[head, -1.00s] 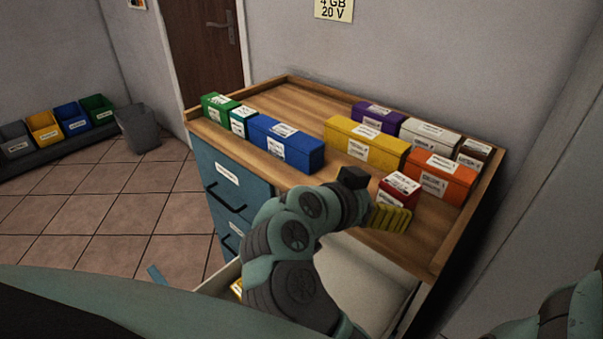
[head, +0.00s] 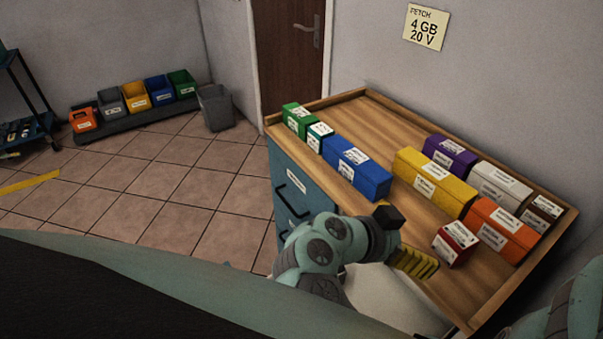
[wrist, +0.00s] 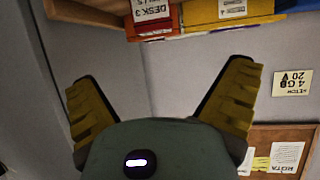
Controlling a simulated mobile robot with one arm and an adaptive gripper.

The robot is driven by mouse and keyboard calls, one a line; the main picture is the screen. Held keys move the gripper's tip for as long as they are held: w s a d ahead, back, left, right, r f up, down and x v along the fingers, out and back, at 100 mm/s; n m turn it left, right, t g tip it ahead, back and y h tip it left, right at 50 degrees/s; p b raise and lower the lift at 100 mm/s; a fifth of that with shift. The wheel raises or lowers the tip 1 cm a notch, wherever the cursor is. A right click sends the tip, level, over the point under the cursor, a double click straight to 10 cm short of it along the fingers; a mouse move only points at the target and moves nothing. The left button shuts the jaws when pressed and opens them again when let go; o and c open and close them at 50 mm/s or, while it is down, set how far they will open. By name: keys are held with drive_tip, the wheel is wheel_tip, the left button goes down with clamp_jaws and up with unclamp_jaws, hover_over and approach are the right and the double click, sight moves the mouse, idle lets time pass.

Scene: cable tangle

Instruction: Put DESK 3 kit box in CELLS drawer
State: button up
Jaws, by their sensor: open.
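The DESK 3 kit box (head: 455,244) is a small red box with white labels, standing on the wooden cabinet top (head: 400,117) near its front edge. Its DESK 3 label shows in the wrist view on the red box (wrist: 152,22) at the top. My gripper (head: 420,264) has yellow fingers and is beside the red box, just to its left in the head view. In the wrist view my gripper (wrist: 160,78) is open, with nothing between the fingers. An open drawer (head: 385,298) with a pale inside lies below my gripper, partly hidden by my arm. I cannot read its name.
Blue (head: 357,174), yellow (head: 436,182), orange (head: 502,229), purple (head: 450,157) and other boxes stand on the cabinet top. A raised rim edges it. Floor bins (head: 137,99) and a grey bin (head: 216,107) stand at the left. The tiled floor between is clear.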

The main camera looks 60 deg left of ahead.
sight(458, 236)
drive_tip(key=b+x, duration=0.1)
drive_tip(key=x, duration=0.4)
drive_tip(key=b+x, duration=0.1)
drive_tip(key=x, duration=0.4)
drive_tip(key=shift+w+d+f, duration=0.15)
drive_tip(key=shift+w+d, duration=0.15)
drive_tip(key=shift+d+r+p+x, duration=0.1)
drive_tip(key=shift+d+p+x, duration=0.1)
drive_tip(key=shift+p+x, duration=0.7)
drive_tip(key=shift+d+r+p+x, duration=0.15)
drive_tip(key=shift+p+x, duration=0.3)
drive_tip(key=shift+x, duration=0.75)
drive_tip(key=shift+w+f, duration=0.4)
drive_tip(key=shift+w, duration=0.05)
drive_tip(key=shift+c, duration=0.3)
drive_tip(key=c, duration=1.2)
